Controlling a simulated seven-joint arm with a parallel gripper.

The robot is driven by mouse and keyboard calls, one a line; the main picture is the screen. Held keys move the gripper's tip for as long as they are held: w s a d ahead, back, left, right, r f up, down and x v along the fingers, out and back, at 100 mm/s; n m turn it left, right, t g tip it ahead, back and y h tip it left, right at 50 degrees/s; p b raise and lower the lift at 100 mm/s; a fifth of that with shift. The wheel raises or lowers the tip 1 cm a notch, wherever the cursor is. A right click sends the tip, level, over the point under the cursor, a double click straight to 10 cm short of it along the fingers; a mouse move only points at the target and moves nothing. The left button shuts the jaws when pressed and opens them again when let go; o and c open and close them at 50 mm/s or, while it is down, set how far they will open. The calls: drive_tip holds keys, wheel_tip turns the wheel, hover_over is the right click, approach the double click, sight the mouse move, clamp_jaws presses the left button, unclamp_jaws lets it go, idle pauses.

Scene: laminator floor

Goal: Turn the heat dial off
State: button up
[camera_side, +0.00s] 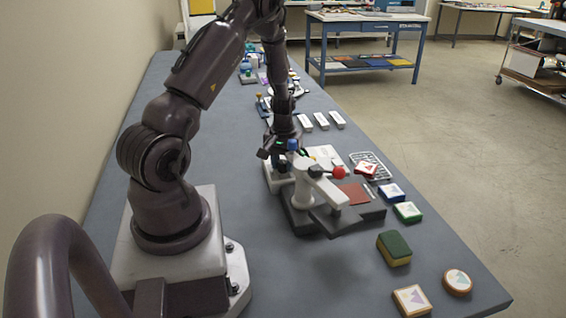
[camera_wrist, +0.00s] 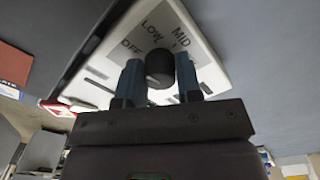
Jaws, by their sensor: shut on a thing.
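The heat dial (camera_wrist: 160,66) is a round black knob on a white panel (camera_wrist: 205,55) in the wrist view. The panel is printed OFF, LOW and MID around the dial. My gripper (camera_wrist: 158,76) has its two blue-grey fingers on either side of the dial and is shut on it. I cannot make out clearly which label the dial's mark points at. In the side view my gripper (camera_side: 284,156) reaches down at the white unit (camera_side: 273,178) on the bench; the dial is hidden there.
A press with a white arm (camera_side: 318,186), red ball knob and dark base (camera_side: 300,222) stands just in front. A wire rack (camera_side: 372,160), small coloured boxes (camera_side: 407,212) and a green-yellow sponge (camera_side: 394,248) lie to the right. White blocks (camera_side: 321,121) lie behind.

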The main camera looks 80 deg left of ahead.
sight(283, 162)
drive_tip(key=shift+n, duration=1)
drive_tip(key=o, duration=0.9)
drive_tip(key=shift+o, duration=0.2)
wheel_tip(283, 162, up, 13)
